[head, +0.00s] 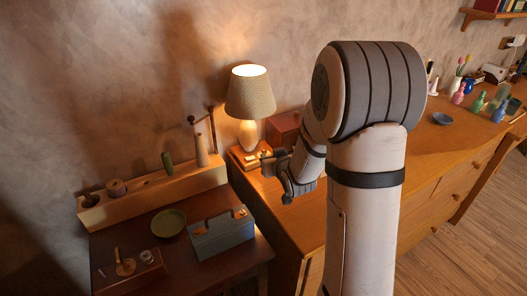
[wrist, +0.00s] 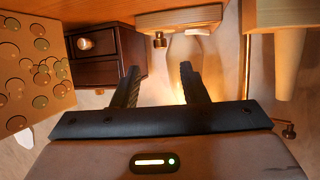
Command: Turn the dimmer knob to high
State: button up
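In the wrist view, which looks upside down, a small brass-coloured knob (wrist: 160,41) sits on a pale wooden block (wrist: 180,18), and I take it for the dimmer knob. The lit lamp (head: 249,93) with a ribbed shade stands on a wooden base (head: 238,157) in the head view. My gripper (wrist: 159,70) is open, with nothing between its two dark fingers. The knob shows beyond the fingertips, roughly between them, and seems apart from them. In the head view my arm covers part of the area to the right of the lamp. The knob's setting cannot be read.
A dark drawer box (wrist: 105,55) stands close to the lamp base. A disc-patterned block (wrist: 35,75) is at the wrist view's left. A long wooden rack (head: 150,195) holds a mill (head: 201,152) with a crank. A blue-grey box (head: 222,236) and green dish (head: 169,222) lie nearer.

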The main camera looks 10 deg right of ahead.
aim_at(264, 150)
jog(key=x, duration=0.7)
jog(key=shift+w, duration=0.25)
jog(key=shift+c, duration=0.2)
grip_shut()
jog(key=shift+a, duration=0.1)
